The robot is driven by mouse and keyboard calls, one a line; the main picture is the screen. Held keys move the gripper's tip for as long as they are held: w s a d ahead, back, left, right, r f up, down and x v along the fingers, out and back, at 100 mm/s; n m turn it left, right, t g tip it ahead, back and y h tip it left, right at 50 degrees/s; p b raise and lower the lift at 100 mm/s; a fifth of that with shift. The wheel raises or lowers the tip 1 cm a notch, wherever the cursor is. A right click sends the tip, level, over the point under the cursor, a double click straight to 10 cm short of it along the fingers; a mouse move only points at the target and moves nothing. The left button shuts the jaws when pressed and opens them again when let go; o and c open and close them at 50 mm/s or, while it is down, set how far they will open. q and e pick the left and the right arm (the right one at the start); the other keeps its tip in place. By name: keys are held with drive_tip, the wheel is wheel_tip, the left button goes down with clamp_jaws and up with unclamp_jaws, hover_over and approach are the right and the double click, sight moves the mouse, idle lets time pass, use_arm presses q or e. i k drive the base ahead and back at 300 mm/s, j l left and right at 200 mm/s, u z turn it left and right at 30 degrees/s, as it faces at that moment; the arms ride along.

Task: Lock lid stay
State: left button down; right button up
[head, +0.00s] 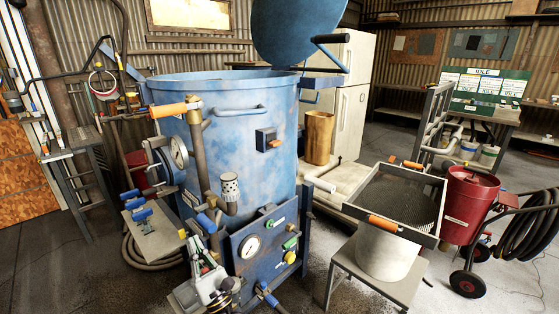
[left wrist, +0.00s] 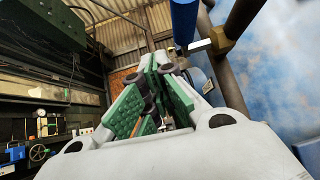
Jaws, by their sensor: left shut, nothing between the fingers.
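The blue pot (head: 235,165) stands open at the centre of the head view. Its round blue lid (head: 292,30) is raised above the back right of the rim. My left gripper (head: 203,257) is in front of the pot's lower left, below the rim and far from the lid. In the left wrist view its green-padded fingers (left wrist: 152,95) are shut and empty. My right gripper is not in view.
Pipes and an orange-handled valve (head: 175,110) stand at the pot's left front. A control panel with gauge (head: 250,246) is beside my left gripper. A sieve (head: 395,207) on a stool and a red tank (head: 468,204) are at right. Bare floor lies between.

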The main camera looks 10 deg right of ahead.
sight(274, 143)
drive_tip(key=i+l, duration=0.15)
drive_tip(key=l, duration=0.25)
drive_tip(key=i+l, duration=0.15)
drive_tip(key=l, duration=0.25)
drive_tip(key=i+l, duration=0.15)
drive_tip(key=l, duration=0.25)
drive_tip(key=i+l+u, duration=0.1)
drive_tip(key=l, duration=0.3)
drive_tip(key=i, duration=0.05)
